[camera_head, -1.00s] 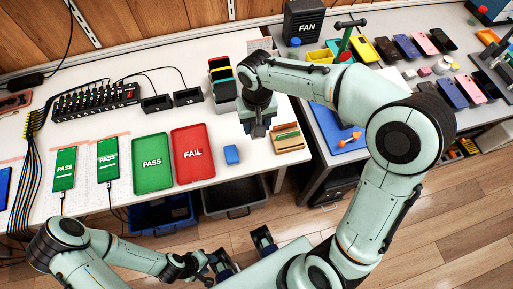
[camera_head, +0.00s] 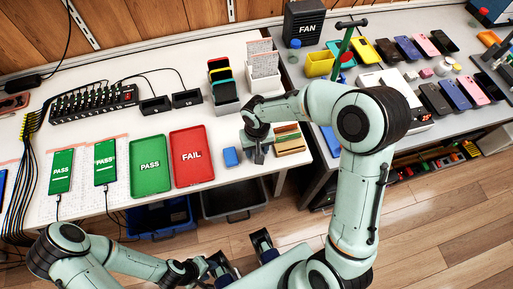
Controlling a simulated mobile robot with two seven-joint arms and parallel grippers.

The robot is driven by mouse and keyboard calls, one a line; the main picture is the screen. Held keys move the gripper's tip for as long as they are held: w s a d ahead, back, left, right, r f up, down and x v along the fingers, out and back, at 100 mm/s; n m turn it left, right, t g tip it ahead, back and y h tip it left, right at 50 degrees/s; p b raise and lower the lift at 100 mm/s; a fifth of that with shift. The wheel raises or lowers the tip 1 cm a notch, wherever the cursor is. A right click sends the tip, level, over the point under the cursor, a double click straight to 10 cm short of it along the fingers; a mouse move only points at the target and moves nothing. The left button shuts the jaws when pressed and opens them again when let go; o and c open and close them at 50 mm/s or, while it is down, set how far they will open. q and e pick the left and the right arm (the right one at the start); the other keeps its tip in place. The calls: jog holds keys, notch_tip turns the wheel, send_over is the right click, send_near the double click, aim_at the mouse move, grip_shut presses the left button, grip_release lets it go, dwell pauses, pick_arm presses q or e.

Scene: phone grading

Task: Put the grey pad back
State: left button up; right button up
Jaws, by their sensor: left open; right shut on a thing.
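My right gripper (camera_head: 259,155) is low over the white table, between a blue block (camera_head: 231,157) and a small wooden holder (camera_head: 291,151). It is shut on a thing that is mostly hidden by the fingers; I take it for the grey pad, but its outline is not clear. The gripper is close to the holder's left side; I cannot tell whether they touch. The holder has a green strip in it. My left gripper (camera_head: 243,256) is open and empty, low in front of the table.
A green PASS tray (camera_head: 150,182) and a red FAIL tray (camera_head: 191,173) lie left of the blue block. A grey table with phones and a yellow bin (camera_head: 319,64) is at the right.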

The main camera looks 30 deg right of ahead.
jog(key=o, duration=0.8)
jog(key=shift+f, duration=0.2)
jog(key=o, duration=0.4)
jog(key=shift+r, duration=0.2)
jog(key=shift+r, duration=0.35)
notch_tip(320, 180, up, 11)
jog(key=shift+r+p, duration=0.2)
jog(key=shift+p, duration=0.6)
